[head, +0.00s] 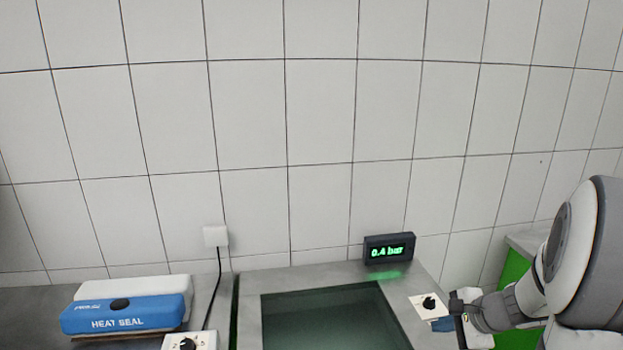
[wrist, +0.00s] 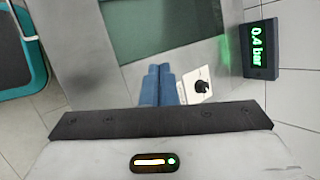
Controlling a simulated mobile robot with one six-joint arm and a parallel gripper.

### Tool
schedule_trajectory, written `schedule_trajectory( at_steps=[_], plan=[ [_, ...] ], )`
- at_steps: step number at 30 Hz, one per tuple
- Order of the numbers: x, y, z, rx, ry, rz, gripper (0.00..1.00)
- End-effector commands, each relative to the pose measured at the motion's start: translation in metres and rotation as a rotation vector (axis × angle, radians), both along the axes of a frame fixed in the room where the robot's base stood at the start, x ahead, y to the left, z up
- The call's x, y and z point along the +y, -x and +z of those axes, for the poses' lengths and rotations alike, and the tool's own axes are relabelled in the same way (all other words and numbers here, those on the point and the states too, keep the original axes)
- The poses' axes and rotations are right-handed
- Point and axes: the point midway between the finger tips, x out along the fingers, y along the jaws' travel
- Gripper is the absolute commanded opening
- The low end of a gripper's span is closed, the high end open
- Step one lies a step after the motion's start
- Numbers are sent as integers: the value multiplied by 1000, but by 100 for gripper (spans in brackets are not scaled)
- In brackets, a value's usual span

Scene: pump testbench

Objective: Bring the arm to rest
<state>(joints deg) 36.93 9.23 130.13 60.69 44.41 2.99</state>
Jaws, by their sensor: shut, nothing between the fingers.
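My arm comes in from the right in the head view, and my gripper (head: 441,324) is beside a white plate with a black knob (head: 430,303). In the wrist view my gripper (wrist: 159,70) shows two blue fingers side by side, shut and empty. The knob (wrist: 202,87) lies just right of the fingers there. I cannot tell whether the fingers touch its plate. A display (head: 389,249) reads 0.4 bar behind the knob, and it also shows in the wrist view (wrist: 260,48).
A grey bench holds a sunken dark basin (head: 335,318). A blue and white heat sealer (head: 125,308) and another knob box (head: 189,342) stand at left. A wall socket (head: 215,236) has a black cable. A green-sided cabinet (head: 513,275) stands behind my arm.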

Motion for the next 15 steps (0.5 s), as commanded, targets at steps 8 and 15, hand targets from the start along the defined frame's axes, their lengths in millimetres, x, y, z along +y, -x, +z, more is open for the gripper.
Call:
schedule_trajectory(
  at_steps=[8, 15],
  plan=[
    [123, 78, 49, -8, 406, 727, 0],
    [150, 143, 70, -27, 761, 1177, 0]
  ],
)
